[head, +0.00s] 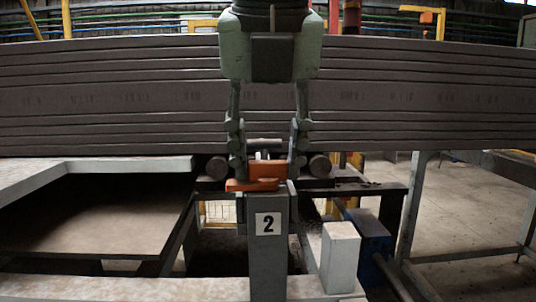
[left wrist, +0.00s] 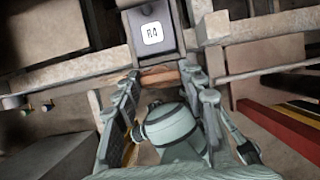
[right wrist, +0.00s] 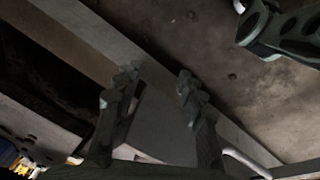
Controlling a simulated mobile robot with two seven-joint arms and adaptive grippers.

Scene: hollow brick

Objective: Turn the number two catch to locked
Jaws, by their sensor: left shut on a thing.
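The number two catch (head: 262,174) is an orange lever piece on top of a grey post (head: 268,245) with a white "2" plate (head: 268,223). My left gripper (head: 267,170) comes down from above, with one finger on each side of the orange piece. It is shut on the catch. In the left wrist view, the orange piece (left wrist: 160,76) lies between the fingertips (left wrist: 160,80), partly hidden. The catch's locked or unlocked marking cannot be made out. My right gripper (right wrist: 156,82) is open and empty in the right wrist view, above a grey surface.
A wide stack of long grey-brown slats (head: 120,95) spans the view behind the catch. A pale block (head: 340,255) and a blue box (head: 370,235) stand right of the post. A plate reading "R4" (left wrist: 152,33) shows in the left wrist view. Open floor (head: 480,205) lies at right.

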